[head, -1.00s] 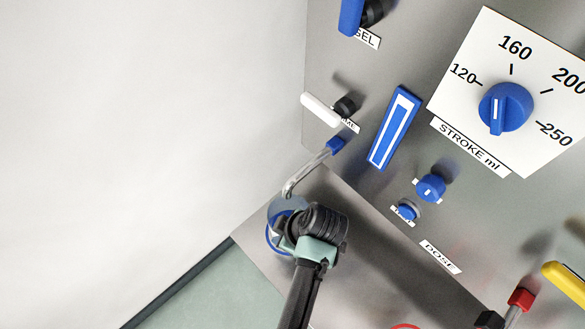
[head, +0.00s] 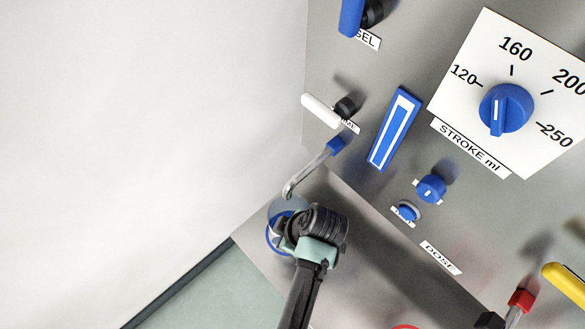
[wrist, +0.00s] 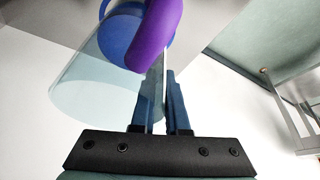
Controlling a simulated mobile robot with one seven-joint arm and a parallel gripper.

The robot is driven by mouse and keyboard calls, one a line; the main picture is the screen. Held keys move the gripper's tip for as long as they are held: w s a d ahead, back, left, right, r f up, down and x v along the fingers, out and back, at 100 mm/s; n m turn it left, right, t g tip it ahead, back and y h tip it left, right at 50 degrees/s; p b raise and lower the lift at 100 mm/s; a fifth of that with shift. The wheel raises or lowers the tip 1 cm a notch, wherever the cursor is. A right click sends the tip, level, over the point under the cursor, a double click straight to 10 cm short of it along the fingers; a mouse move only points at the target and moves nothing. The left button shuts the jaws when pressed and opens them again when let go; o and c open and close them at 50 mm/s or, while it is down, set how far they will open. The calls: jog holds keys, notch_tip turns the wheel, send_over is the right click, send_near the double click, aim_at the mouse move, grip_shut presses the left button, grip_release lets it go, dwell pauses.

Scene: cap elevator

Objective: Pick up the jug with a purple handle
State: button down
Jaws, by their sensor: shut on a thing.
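In the wrist view the clear jug (wrist: 90,75) has a blue round part (wrist: 125,32) at one end and a purple handle (wrist: 156,32). My gripper (wrist: 162,80) is shut on the jug, with its two blue fingers close together at the purple handle. The exact contact is partly hidden by the handle. In the head view the jug (head: 275,243) is under the metal spout (head: 310,170) at the panel's lower left corner. My arm hides much of the jug and all of the purple handle there.
A steel panel carries a blue stroke dial (head: 506,108), a white lever (head: 320,110), a blue-and-white strip (head: 394,128) and a blue dose button (head: 406,211). A red-ended spout (head: 521,299) and a yellow lever (head: 565,282) are at lower right. A plain wall is left.

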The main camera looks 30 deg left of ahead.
jog(key=shift+r, duration=0.55)
jog(key=shift+v, duration=1.2)
jog(key=d+b, duration=0.3)
jog(key=d, duration=1.4)
jog(key=shift+s+b, duration=0.25)
jog(key=shift+b, duration=0.1)
